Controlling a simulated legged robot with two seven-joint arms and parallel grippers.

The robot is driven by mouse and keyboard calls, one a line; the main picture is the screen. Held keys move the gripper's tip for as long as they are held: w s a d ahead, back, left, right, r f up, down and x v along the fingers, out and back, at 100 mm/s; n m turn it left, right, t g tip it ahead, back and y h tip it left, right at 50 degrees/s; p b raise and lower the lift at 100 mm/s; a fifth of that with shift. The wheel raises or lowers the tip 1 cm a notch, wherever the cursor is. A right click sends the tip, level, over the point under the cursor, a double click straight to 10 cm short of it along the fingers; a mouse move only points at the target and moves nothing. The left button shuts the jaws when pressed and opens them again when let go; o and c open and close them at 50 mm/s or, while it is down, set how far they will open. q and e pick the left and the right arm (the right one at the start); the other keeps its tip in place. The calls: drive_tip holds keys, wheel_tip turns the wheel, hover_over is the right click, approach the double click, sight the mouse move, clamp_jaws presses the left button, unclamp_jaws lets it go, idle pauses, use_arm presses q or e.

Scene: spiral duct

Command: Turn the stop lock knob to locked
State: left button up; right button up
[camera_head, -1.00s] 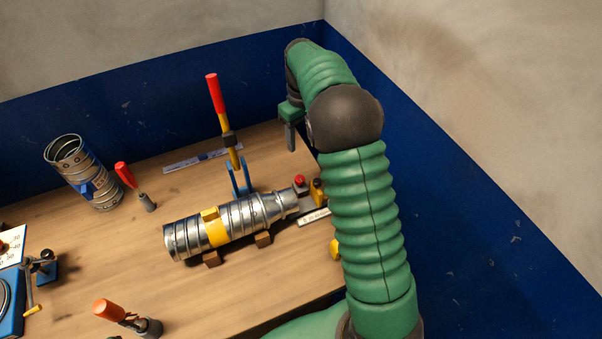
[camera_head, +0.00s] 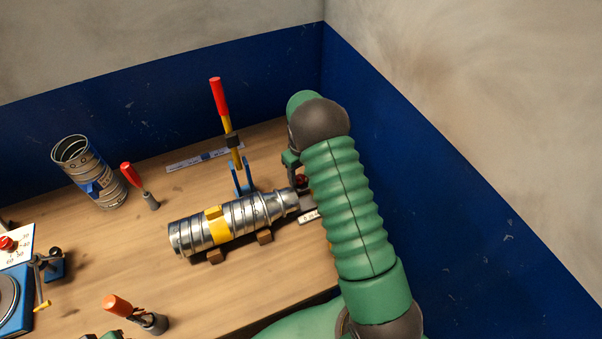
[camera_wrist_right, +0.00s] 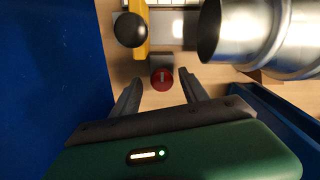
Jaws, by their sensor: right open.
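The stop lock knob is a small red round knob (camera_wrist_right: 162,79) with a pale line on its face, running up and down in the right wrist view. It sits on a dark block beside the narrow end of the metal duct. In the head view the knob (camera_head: 301,181) shows partly, next to my right arm. My right gripper (camera_wrist_right: 161,88) is open, its two fingers pointing toward the knob, one on each side in the picture. I cannot tell how far above the knob the fingertips are. My left gripper's jaws do not show.
The spiral duct (camera_head: 245,216) with a yellow band rests on wooden blocks. A black ball on a yellow bar (camera_wrist_right: 130,30) is close to the knob. A red-tipped lever (camera_head: 222,105) stands behind the duct. A blue wall (camera_wrist_right: 50,70) is close by.

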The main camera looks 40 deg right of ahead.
drive_tip(key=shift+a+r, duration=0.1)
drive_tip(key=shift+a, duration=0.15)
drive_tip(key=shift+c, duration=2)
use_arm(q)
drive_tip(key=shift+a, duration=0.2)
use_arm(e)
drive_tip(key=shift+d, duration=0.15)
clamp_jaws()
